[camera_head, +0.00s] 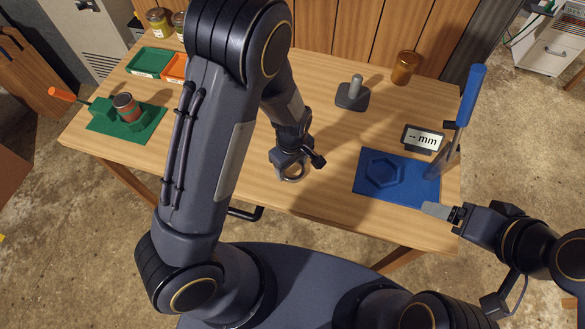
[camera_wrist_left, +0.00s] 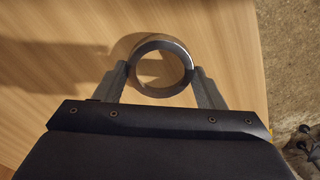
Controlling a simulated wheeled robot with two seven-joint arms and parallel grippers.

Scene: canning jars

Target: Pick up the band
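The band (camera_head: 292,174) is a plain grey metal ring near the table's front edge, in the middle of the head view. My left gripper (camera_head: 291,167) reaches down to it. In the left wrist view the band (camera_wrist_left: 161,88) sits between the two fingertips of my left gripper (camera_wrist_left: 161,72), one against each side, with wood showing through its hole. I cannot tell whether it touches the table. My right gripper (camera_head: 432,209) is at the table's front right edge, beside the blue mat; its finger gap is not clear.
A blue mat (camera_head: 365,190) with a hexagonal recess, a display reading "-- mm" (camera_head: 423,139) and a blue-handled tool (camera_head: 471,95) stand at right. A grey post (camera_head: 354,91) and amber jar (camera_head: 405,68) stand behind. A green fixture (camera_head: 103,127) and trays (camera_head: 149,62) are at left.

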